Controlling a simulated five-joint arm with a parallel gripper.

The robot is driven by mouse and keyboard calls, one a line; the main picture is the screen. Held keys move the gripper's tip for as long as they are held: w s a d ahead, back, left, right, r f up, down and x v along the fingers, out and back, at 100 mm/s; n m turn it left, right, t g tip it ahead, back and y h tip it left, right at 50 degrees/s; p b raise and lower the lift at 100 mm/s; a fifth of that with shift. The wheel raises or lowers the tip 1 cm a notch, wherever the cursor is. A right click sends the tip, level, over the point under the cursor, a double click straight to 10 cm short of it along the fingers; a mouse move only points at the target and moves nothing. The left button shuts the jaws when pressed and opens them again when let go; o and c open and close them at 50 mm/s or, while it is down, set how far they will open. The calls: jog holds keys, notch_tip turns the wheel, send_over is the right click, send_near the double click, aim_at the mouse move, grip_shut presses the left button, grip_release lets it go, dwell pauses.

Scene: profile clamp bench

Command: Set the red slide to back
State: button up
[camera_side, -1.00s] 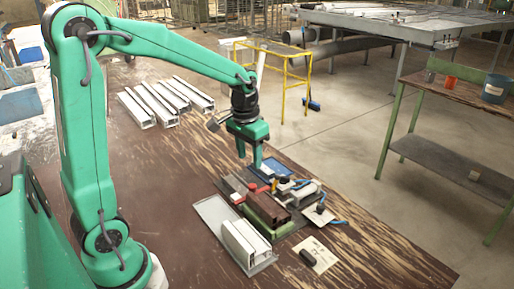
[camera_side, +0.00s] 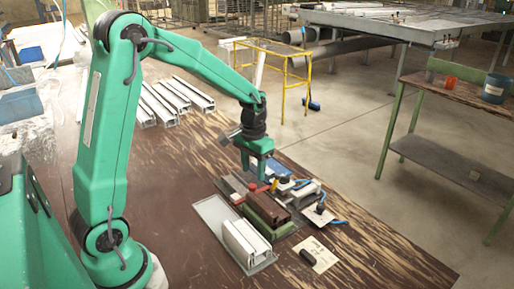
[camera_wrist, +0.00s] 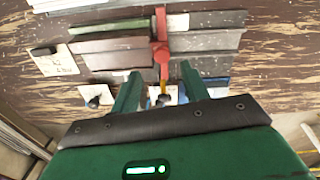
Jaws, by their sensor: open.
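The red slide (camera_side: 256,187) sits on the clamp fixture (camera_side: 268,212), among brown and green blocks. In the wrist view the red slide (camera_wrist: 161,52) is an upright red bar with a wider knob, crossing a grey-brown rail. My gripper (camera_side: 254,172) is above the fixture, close behind the slide. Its two green fingers (camera_wrist: 157,84) are apart with nothing held between them, and the slide's lower end shows ahead of the gap. A yellow-and-black part (camera_wrist: 162,97) shows between the fingers. Whether a finger touches the slide cannot be told.
White profiles (camera_side: 245,241) lie on a grey plate at the fixture's near side. More profiles (camera_side: 175,99) lie at the back. The table's left middle is clear.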

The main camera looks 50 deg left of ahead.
aim_at(253, 185)
jog(key=shift+a+f, duration=0.1)
jog(key=shift+f, duration=2.45)
jog(key=shift+a, duration=0.1)
grip_shut()
